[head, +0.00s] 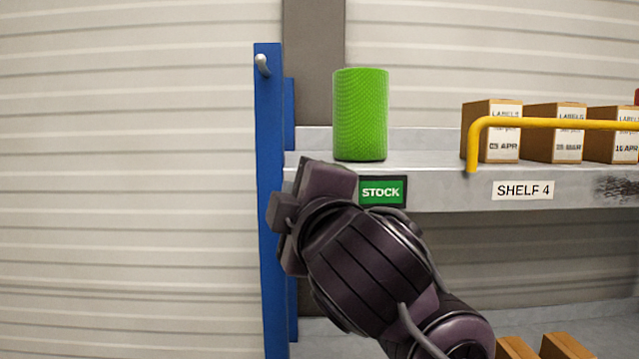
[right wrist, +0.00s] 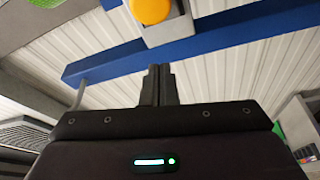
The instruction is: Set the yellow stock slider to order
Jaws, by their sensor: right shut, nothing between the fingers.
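My right gripper (head: 286,215) is in front of the blue shelf post, left of the green STOCK sign (head: 381,191). Its fingers show closed together and empty in the right wrist view (right wrist: 158,72). There a yellow rounded knob (right wrist: 150,9), which looks like the slider, sits on a pale mount at the top edge, beyond and slightly left of the fingertips. A gap shows between knob and fingers in the picture. In the head view the slider is hidden, apparently behind my gripper. The sign reads STOCK. My left gripper is out of view.
The blue post (head: 268,120) has a pale peg (head: 262,64) near its top. A green cylinder (head: 360,115) stands on the shelf (head: 440,185) above the sign. Label boxes (head: 490,132) and a yellow rail (head: 550,123) are to the right. The area left of the post looks clear.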

